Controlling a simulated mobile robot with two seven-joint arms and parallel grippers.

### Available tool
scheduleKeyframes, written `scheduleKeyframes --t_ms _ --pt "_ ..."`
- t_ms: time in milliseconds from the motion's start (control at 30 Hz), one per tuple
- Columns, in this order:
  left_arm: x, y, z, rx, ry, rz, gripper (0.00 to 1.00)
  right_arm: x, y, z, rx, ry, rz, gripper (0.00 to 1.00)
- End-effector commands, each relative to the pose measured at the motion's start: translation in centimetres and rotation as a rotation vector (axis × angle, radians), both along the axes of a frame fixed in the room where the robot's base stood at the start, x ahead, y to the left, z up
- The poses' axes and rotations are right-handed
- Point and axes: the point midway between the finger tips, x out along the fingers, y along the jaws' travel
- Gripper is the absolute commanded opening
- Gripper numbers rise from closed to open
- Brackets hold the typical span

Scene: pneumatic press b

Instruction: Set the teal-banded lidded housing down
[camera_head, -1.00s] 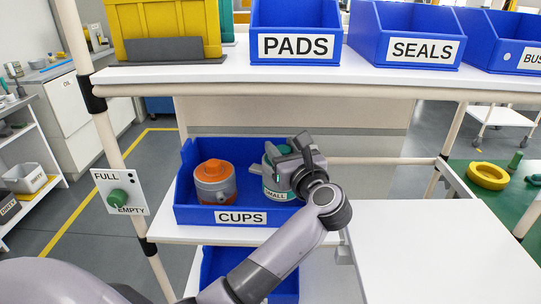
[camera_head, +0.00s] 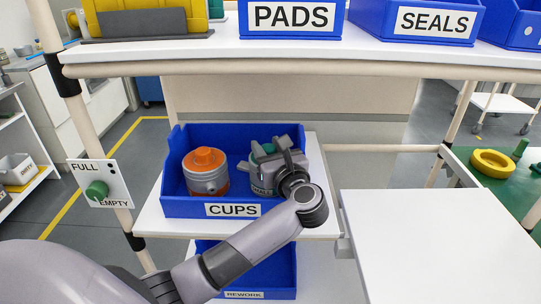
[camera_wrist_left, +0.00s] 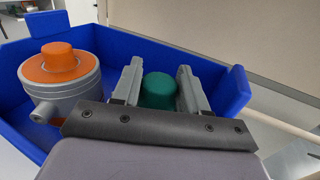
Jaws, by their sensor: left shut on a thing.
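The teal-banded lidded housing (camera_head: 261,184) is grey with a teal lid, partly covered by my gripper, in the right half of the blue CUPS bin (camera_head: 177,207). My left gripper (camera_head: 270,160) is shut on it from above. In the left wrist view the teal knob of its lid (camera_wrist_left: 158,91) shows between the two fingers. The housing's underside is hidden, so I cannot tell whether it touches the bin floor. An orange-lidded grey housing (camera_head: 206,180) stands upright to its left, apart from it. My right gripper is not in view.
The bin stands on a white shelf (camera_head: 320,215) below an upper shelf with PADS (camera_head: 290,17) and SEALS (camera_head: 432,23) bins. A FULL/EMPTY panel (camera_head: 99,184) is at left. A bare white tabletop (camera_head: 435,245) is at right. A REWORK bin (camera_head: 270,270) is below.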

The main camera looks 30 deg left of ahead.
Motion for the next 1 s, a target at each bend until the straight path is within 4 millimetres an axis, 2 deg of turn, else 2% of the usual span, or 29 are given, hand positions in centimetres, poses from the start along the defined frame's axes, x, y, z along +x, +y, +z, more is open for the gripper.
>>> scheduleKeyframes --t_ms 33,267,400,433,500,900,1000 --pt "-0.1 0.2 -0.6 0.004 -0.003 0.001 0.0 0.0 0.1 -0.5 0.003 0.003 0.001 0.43" --pt "-0.1 0.1 -0.5 0.001 -0.005 0.001 0.0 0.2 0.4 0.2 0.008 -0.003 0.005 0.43" --pt "-0.1 0.1 -1.0 0.001 -0.004 0.0 0.0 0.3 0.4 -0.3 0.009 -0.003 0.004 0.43" --pt "-0.1 0.1 -1.1 0.0 0.0 0.0 0.46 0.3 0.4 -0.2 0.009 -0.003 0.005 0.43" --pt "-0.1 0.1 -1.0 0.0 0.0 0.0 0.69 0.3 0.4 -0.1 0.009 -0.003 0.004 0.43" --pt "-0.1 0.2 -0.5 0.001 -0.001 0.001 0.69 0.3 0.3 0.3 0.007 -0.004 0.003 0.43" --pt "-0.9 -1.1 -0.9 -0.005 -0.001 -0.002 0.69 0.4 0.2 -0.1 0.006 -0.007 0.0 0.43"
